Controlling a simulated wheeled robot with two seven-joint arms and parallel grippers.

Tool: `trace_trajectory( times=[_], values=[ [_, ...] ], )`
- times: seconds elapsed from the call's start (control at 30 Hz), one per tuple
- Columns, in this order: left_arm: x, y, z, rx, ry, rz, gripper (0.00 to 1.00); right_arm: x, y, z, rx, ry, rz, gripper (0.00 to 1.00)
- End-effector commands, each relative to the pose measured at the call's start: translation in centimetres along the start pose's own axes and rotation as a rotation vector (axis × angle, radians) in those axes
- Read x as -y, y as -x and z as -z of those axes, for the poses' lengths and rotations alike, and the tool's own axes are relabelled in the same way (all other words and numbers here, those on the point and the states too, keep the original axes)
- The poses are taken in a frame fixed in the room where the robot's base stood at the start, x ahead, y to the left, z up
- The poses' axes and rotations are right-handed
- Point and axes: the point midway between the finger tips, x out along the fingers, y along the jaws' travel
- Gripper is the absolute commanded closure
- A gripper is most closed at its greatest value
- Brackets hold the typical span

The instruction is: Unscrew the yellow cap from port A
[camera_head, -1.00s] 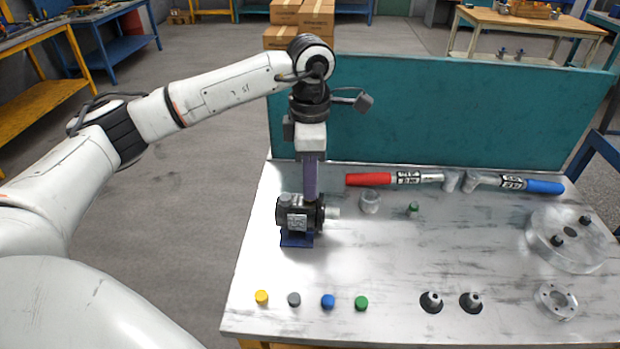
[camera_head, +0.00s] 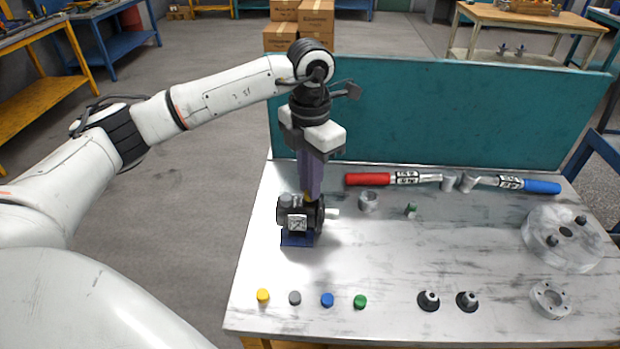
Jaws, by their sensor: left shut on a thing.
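The dark hydraulic motor (camera_head: 298,222) stands on a blue base (camera_head: 298,239) at the left of the metal table. My left gripper (camera_head: 308,194) points straight down onto the top of the motor. It is shut on the yellow cap (camera_head: 307,199), of which only a sliver shows between the fingers. The cap is at the motor's top, and I cannot tell how far its thread is turned. My right gripper is not in view.
Loose yellow (camera_head: 263,296), grey (camera_head: 295,298), blue (camera_head: 327,300) and green (camera_head: 360,302) caps lie along the front. Red-handled (camera_head: 368,179) and blue-handled (camera_head: 541,187) tools lie at the back, before a teal panel (camera_head: 440,115).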

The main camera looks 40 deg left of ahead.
Motion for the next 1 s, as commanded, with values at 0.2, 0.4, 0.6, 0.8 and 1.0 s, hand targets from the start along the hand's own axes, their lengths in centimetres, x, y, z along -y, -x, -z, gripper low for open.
trace_trajectory(
  times=[0.2, 0.4, 0.6, 0.8, 1.0],
  values=[
    [0.0, -0.05, 0.0, 0.0, -0.001, 0.0, 0.81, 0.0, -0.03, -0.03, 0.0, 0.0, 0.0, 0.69],
    [0.0, -0.04, 0.0, 0.0, -0.002, 0.0, 0.73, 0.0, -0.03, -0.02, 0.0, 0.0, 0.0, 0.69],
    [-0.01, -0.01, 0.03, 0.0, -0.01, 0.0, 0.73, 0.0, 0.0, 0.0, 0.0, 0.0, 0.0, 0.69],
    [-0.02, -0.16, 0.03, 0.0, -0.24, -0.001, 0.73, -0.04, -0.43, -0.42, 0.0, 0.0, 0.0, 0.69],
    [-0.02, -0.11, 0.03, 0.001, -0.556, -0.002, 0.73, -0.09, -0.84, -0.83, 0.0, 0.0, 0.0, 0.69]
  ],
)
